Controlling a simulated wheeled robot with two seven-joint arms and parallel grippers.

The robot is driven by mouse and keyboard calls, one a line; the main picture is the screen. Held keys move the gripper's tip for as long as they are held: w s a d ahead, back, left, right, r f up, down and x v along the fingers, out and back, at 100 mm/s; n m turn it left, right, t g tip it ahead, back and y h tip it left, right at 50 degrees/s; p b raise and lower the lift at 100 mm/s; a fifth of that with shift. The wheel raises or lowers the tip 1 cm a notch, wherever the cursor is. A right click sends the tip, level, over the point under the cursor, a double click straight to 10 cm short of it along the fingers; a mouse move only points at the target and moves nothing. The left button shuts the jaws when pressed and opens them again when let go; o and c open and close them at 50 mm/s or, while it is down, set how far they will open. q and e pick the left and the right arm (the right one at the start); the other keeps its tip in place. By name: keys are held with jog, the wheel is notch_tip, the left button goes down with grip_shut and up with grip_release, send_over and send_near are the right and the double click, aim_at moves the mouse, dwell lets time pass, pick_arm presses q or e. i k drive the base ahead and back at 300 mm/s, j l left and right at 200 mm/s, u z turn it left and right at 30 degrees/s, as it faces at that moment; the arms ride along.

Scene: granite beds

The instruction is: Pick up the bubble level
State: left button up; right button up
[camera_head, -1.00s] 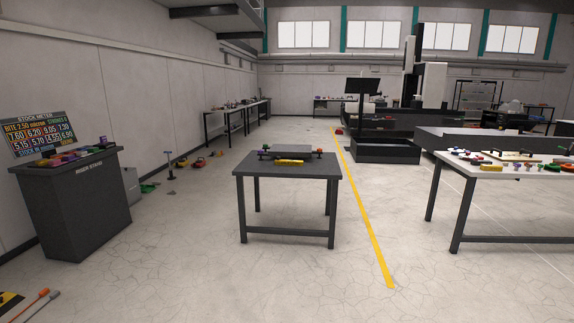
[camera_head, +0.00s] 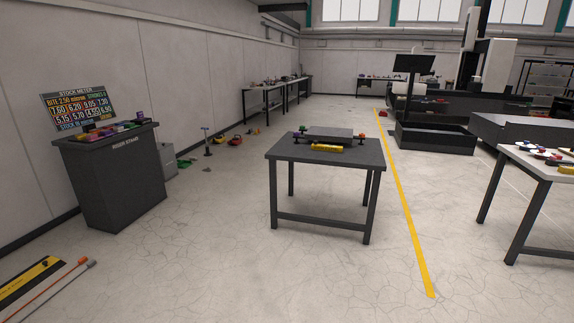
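A small yellow bar that looks like the bubble level (camera_head: 328,148) lies near the front edge of the dark table (camera_head: 325,158) in the middle of the view. It is too small to make out a vial. Behind it on the same table is a flat grey plate (camera_head: 328,133), with small purple, green and red knobs at its sides. Neither of my grippers shows in the head view.
A dark riser stand (camera_head: 115,180) with a stock meter screen (camera_head: 80,105) stands at the left. A white-topped table (camera_head: 545,165) is at the right. A yellow floor line (camera_head: 405,220) runs right of the dark table. The floor in front is clear.

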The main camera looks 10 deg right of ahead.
aim_at(318, 146)
jog(key=i+l+z, duration=0.3)
jog(key=i, duration=0.7)
jog(key=i+z, duration=0.35)
jog(key=i, duration=0.65)
